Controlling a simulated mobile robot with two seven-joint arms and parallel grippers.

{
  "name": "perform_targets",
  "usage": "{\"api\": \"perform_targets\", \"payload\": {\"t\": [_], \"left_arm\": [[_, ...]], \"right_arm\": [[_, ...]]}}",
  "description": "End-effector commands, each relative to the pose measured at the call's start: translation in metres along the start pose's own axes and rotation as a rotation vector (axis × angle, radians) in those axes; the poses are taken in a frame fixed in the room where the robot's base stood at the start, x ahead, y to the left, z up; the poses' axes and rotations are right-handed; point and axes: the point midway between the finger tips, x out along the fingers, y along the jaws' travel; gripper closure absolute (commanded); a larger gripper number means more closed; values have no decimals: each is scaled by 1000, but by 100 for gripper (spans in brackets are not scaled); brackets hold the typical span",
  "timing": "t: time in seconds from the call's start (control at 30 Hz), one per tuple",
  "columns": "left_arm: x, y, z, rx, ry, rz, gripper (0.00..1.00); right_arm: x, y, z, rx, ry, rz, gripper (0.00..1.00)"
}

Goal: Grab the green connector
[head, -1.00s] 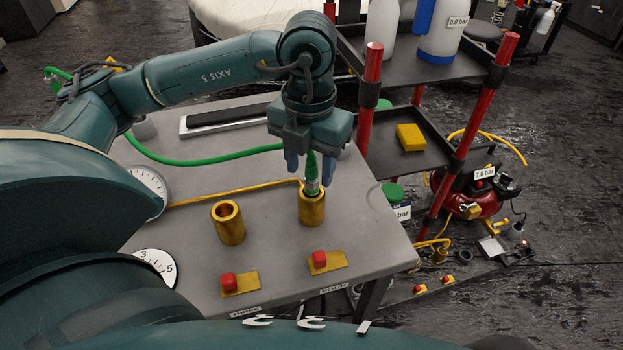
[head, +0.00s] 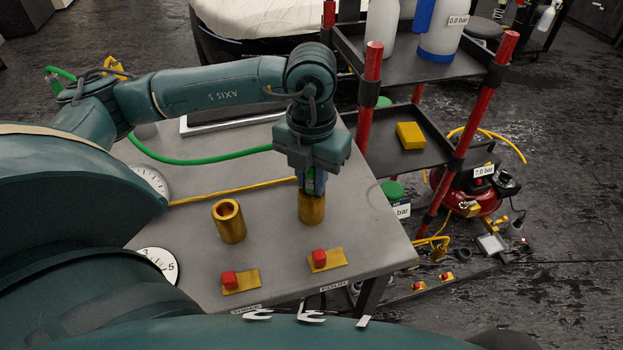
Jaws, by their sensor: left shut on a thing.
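My left gripper (head: 312,183) points down over the brass socket (head: 312,208) by the label FOUR. It is shut on the green connector (head: 318,180), of which only a sliver shows between the fingers. The connector's lower end is hidden by the fingers and socket, so I cannot tell how deep it sits. The green hose (head: 205,161) runs from the left across the table to behind the gripper. My right gripper is not in view.
A second brass socket (head: 229,221) stands open to the left. Red buttons on yellow plates (head: 325,260) lie in front. A yellow hose (head: 235,190) runs to the rear of the socket. A red-post cart (head: 372,105) stands close on the right.

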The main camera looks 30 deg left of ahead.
Motion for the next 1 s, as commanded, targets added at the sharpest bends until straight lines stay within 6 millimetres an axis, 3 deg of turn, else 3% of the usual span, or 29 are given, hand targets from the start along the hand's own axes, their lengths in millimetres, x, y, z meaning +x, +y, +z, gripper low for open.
{"api": "perform_targets", "payload": {"t": [0.1,0.47,0.8,1.0], "left_arm": [[0,0,0,0,0,0,100],[-6,0,1,0,-3,-1,100],[-70,-1,1,1,-6,-2,100],[-95,-1,1,39,-3,-1,100]], "right_arm": [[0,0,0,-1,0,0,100],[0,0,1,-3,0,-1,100],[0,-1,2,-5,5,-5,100],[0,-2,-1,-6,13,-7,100]]}}
